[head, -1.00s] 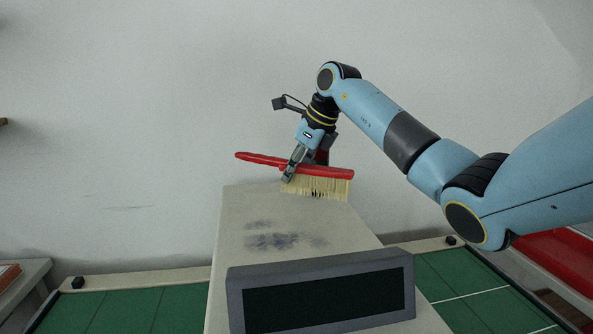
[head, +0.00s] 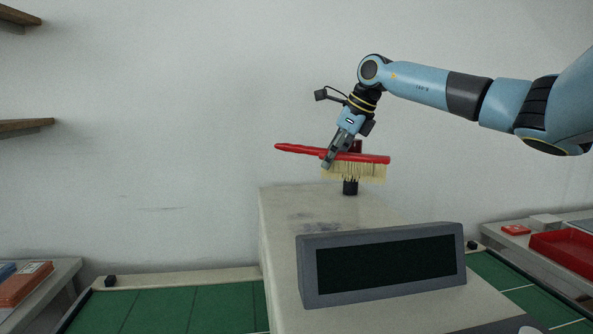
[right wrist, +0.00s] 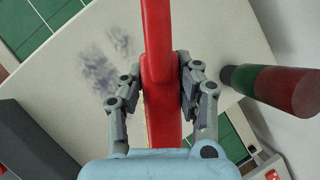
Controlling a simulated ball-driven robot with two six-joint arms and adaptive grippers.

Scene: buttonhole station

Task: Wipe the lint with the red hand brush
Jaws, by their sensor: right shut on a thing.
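The red hand brush (head: 372,158) is held level in my right gripper (head: 331,160), with its pale bristles down. In the head view it is above the far end of the beige machine top (head: 283,235), and the bristles look clear of the surface. The lint is a group of dark grey smudges (head: 305,216) on that top, nearer than the brush and partly behind the display. In the right wrist view the gripper (right wrist: 160,85) grips both sides of the red brush (right wrist: 158,30). The lint (right wrist: 100,72) lies left of the brush there. My left gripper is out of view.
A grey-framed dark display (head: 382,265) stands on the near part of the top. A post (head: 350,187) stands behind the brush; its green and red bands (right wrist: 285,88) show in the right wrist view. A red tray (head: 565,250) sits at the right.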

